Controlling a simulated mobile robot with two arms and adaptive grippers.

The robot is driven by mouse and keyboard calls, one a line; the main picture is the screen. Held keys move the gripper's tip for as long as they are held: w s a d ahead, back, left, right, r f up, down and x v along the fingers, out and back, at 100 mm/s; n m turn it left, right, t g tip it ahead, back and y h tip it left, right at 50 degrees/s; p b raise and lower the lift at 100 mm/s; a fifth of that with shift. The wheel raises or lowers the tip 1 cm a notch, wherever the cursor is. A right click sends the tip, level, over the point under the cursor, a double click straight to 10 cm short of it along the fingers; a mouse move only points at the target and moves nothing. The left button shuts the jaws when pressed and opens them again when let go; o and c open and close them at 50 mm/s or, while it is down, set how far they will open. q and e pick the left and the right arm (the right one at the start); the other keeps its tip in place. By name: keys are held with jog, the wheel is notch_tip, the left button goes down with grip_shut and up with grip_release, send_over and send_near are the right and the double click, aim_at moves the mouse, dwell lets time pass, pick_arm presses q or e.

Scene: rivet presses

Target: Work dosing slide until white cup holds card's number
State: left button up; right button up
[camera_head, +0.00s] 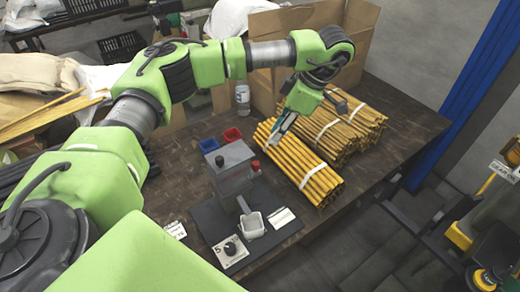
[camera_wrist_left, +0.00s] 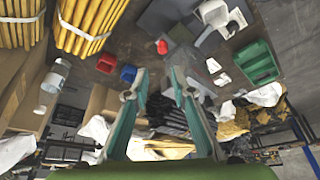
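The dosing device (camera_head: 233,163) is a grey block on a dark base plate, with a red knob (camera_head: 255,166) on its right side. A white cup (camera_head: 252,226) stands below its sloping chute (camera_head: 243,204); the cup's contents cannot be made out. A white card (camera_head: 281,217) lies right of the cup, its print unreadable. My left gripper (camera_head: 279,132) hangs over the stick bundles, right of and behind the device. In the left wrist view this gripper (camera_wrist_left: 159,84) is open and empty, its teal fingers apart. The red knob (camera_wrist_left: 162,47) shows ahead of the fingers. My right gripper is not in view.
Blue (camera_head: 208,145) and red (camera_head: 232,135) bins stand behind the device. Bundles of yellow sticks (camera_head: 300,168) lie to its right. A green bin (camera_wrist_left: 258,62) shows in the wrist view.

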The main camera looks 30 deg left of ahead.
pick_arm(q)
jog(key=p, duration=0.2)
send_over(256, 164)
jog(key=d, duration=0.2)
notch_tip(256, 164, down, 8)
jog(key=f, duration=0.1)
jog(key=a+f, duration=0.1)
jog(key=f, duration=0.1)
jog(key=shift+w+f+p, duration=0.1)
jog(key=shift+w+p, duration=0.1)
jog(key=shift+p, duration=0.15)
jog(key=shift+a+f, duration=0.25)
jog(key=shift+f, duration=0.3)
jog(key=c, duration=0.5)
grip_shut()
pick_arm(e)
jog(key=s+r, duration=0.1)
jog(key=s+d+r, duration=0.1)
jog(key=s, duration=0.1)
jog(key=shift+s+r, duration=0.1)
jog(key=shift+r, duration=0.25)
